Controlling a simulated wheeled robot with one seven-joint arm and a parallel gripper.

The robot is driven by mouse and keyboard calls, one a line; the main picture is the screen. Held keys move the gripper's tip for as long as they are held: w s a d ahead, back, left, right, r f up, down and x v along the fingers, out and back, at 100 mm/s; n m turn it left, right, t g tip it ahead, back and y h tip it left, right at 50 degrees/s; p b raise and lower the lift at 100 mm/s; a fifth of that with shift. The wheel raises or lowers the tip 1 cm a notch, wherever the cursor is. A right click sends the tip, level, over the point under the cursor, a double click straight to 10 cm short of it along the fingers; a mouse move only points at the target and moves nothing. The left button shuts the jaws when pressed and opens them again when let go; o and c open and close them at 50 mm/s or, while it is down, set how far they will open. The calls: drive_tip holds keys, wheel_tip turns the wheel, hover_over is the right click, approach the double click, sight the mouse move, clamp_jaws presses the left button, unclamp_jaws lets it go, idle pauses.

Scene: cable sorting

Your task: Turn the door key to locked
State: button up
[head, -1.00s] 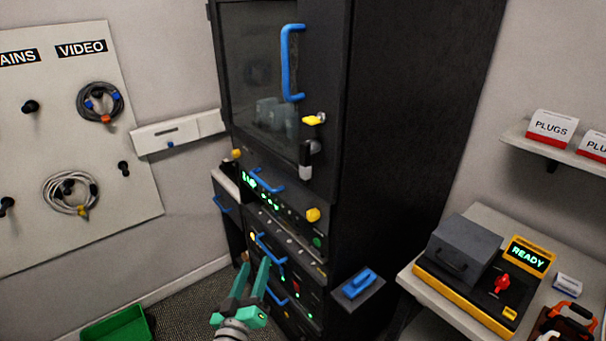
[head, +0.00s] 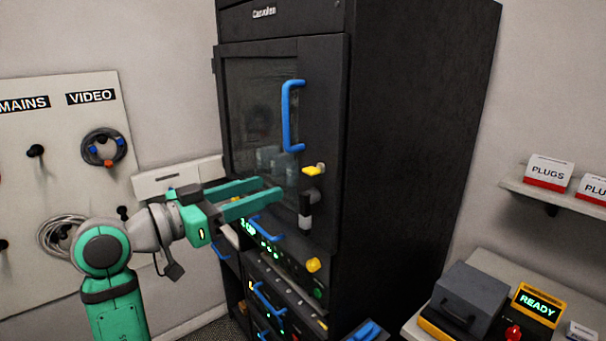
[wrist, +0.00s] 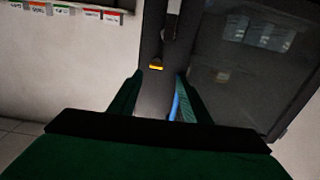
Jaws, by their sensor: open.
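The key (head: 312,170) is yellow and sits in the dark cabinet door (head: 318,110), below the blue door handle (head: 288,118). In the wrist view it shows as a small yellow-orange piece (wrist: 156,66), beyond the fingertips. My gripper (head: 272,189) is open and empty, with two green fingers. In the head view its tips are left of and slightly lower than the key, apart from it. The wrist view shows the fingers (wrist: 155,92) spread, with part of the blue handle (wrist: 175,103) behind them. I cannot tell the key's exact turn.
A grey and black fitting (head: 306,208) hangs just below the key. A yellow knob (head: 313,265) and blue-handled units (head: 268,300) are lower on the cabinet. A hook board with cables (head: 70,160) is at left. A bench with a READY device (head: 538,302) is at right.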

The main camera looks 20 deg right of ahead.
sight(306, 173)
drive_tip(key=x, duration=1)
drive_tip(key=shift+s+d+r, duration=0.2)
drive_tip(key=shift+d+r, duration=0.1)
drive_tip(key=shift+d, duration=0.15)
drive_tip(key=c, duration=1)
drive_tip(key=shift+c, duration=0.2)
